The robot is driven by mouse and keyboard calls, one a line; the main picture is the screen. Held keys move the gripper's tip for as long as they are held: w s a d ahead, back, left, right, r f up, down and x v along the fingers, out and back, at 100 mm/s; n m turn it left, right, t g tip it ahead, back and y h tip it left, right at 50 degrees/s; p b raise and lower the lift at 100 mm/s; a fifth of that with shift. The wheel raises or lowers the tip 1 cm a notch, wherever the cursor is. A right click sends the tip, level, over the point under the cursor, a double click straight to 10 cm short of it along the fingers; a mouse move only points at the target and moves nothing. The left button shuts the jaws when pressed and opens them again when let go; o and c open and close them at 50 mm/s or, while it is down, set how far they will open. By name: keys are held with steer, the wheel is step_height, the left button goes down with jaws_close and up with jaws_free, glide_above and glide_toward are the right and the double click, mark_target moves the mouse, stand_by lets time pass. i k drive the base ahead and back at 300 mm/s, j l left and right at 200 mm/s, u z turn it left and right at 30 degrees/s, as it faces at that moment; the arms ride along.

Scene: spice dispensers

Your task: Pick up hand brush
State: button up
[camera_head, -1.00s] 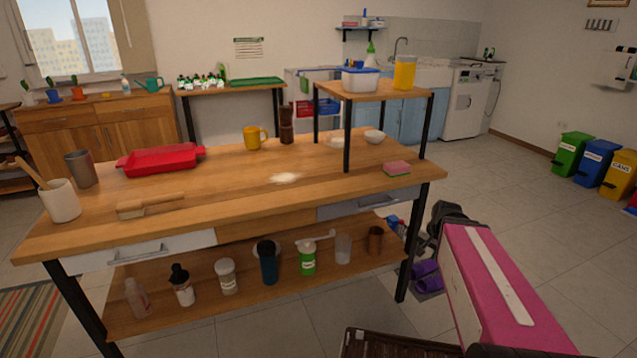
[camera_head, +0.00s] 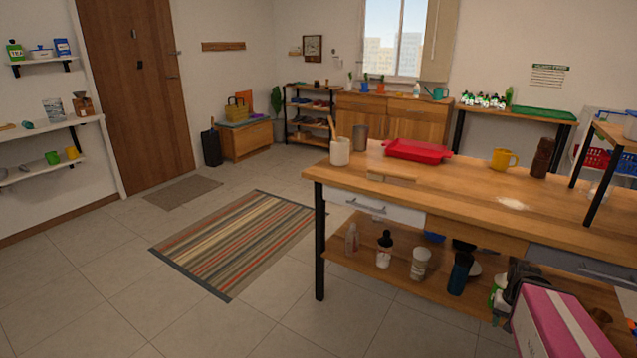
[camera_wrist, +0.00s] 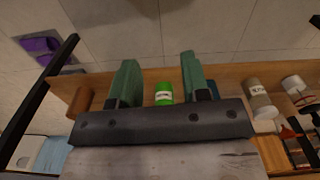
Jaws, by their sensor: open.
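The hand brush (camera_head: 390,176) lies flat on the wooden workbench (camera_head: 470,200), near its left front edge, with a pale wooden body. It is small and dim in the head view, so its bristles are hard to make out. My gripper (camera_wrist: 157,68) is open and empty in the wrist view, its two green fingers apart. It faces the bench's lower shelf, where a green-labelled jar (camera_wrist: 164,92) shows between the fingers. In the head view my pink arm is at the lower right, in front of the bench and well right of the brush. The brush is not in the wrist view.
A cream utensil pot (camera_head: 340,151), a grey cup (camera_head: 360,138) and a red tray (camera_head: 418,150) stand near the brush. A yellow mug (camera_head: 503,159) is further right. The lower shelf (camera_head: 345,262) holds several bottles. Open floor and a striped rug (camera_head: 235,245) lie left.

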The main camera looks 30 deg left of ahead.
mark_target(376, 173)
steer(key=i+l+u, duration=0.1)
steer(key=u, duration=0.3)
steer(key=i+l+u, duration=0.1)
steer(key=l+u, duration=0.25)
steer(key=u, duration=0.4)
steer(key=i+l+u, duration=0.1)
steer(key=l+u, duration=0.25)
